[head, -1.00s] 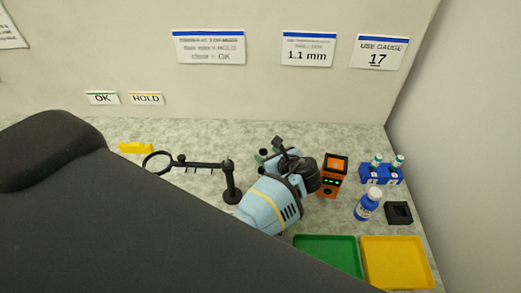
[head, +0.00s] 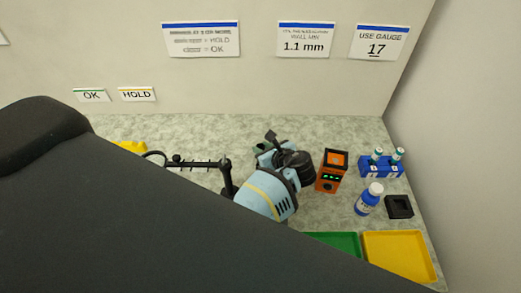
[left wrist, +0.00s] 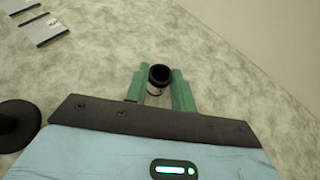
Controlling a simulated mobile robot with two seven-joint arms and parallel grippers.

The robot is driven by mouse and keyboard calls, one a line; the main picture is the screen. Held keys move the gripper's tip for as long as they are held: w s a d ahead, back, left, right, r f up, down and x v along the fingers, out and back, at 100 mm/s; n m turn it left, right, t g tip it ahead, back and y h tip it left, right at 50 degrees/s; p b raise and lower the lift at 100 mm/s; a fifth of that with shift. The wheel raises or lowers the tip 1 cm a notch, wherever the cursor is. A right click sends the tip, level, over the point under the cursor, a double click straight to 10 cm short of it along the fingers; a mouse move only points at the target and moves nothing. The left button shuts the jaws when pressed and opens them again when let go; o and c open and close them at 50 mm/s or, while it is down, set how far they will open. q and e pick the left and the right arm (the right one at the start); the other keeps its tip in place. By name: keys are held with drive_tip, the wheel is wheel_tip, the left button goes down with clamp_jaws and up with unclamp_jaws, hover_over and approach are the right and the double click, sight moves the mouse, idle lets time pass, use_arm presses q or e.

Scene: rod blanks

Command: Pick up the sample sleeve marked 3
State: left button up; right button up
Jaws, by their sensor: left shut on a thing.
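My left gripper (left wrist: 159,84) is shut on a short dark tube with a pale band, likely a sample sleeve (left wrist: 157,79), in the left wrist view. The tube's open round top faces the camera, between the two green fingers. I cannot read a number on it. In the head view my left gripper (head: 262,148) is at mid-bench, left of the orange device. Its own body hides most of its fingers and the tube there. I cannot tell whether the tube touches the bench. My right gripper is not in view.
A black stand (head: 228,178) with a side bar is left of the gripper. Right are the orange device (head: 331,171), blue vial rack (head: 381,170), blue bottle (head: 368,200), black block (head: 399,207), green tray (head: 345,243) and yellow tray (head: 397,256). Marked plates (left wrist: 46,29) lie beyond.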

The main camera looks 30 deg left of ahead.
use_arm(q)
drive_tip(key=shift+r, duration=0.1)
drive_tip(key=shift+c, duration=0.3)
wheel_tip(320, 180, up, 10)
idle(0.4)
